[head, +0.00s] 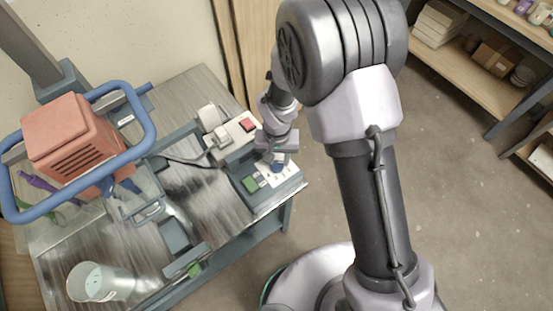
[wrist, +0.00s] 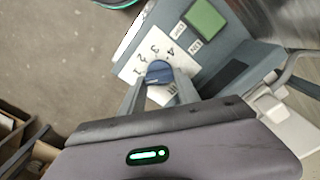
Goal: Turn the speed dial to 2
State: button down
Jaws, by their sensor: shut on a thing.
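The speed dial is a blue knob (wrist: 158,71) on a white plate (wrist: 130,70) with numerals printed in an arc around it. It also shows in the head view (head: 278,167), on the grey control box (head: 262,196) at the table's right edge. My gripper (wrist: 160,79) is shut on the knob, one finger on each side; in the head view my gripper (head: 278,158) covers part of the knob and plate. The numerals are small and tilted, and I cannot tell which one the knob points to.
A green button (wrist: 206,22) with small labels sits beside the dial plate. A second box with a red button (head: 247,125) stands behind. An orange motor housing (head: 70,135) inside a blue ring (head: 150,125) and a pale bucket (head: 92,283) are at the left.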

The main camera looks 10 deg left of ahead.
aim_at(278, 162)
jog(key=m+b, duration=0.2)
jog(key=m, duration=0.3)
jog(key=shift+d+f+m, duration=0.1)
jog(key=shift+m, duration=0.2)
jog(key=shift+m+b, duration=1)
jog(key=shift+m, duration=1.5)
jog(key=c, duration=0.9)
grip_release()
notch_tip(278, 162, up, 18)
jog(key=p, duration=0.6)
jog(key=shift+f+p, duration=0.2)
jog(key=shift+p, duration=0.15)
jog(key=shift+d, duration=0.1)
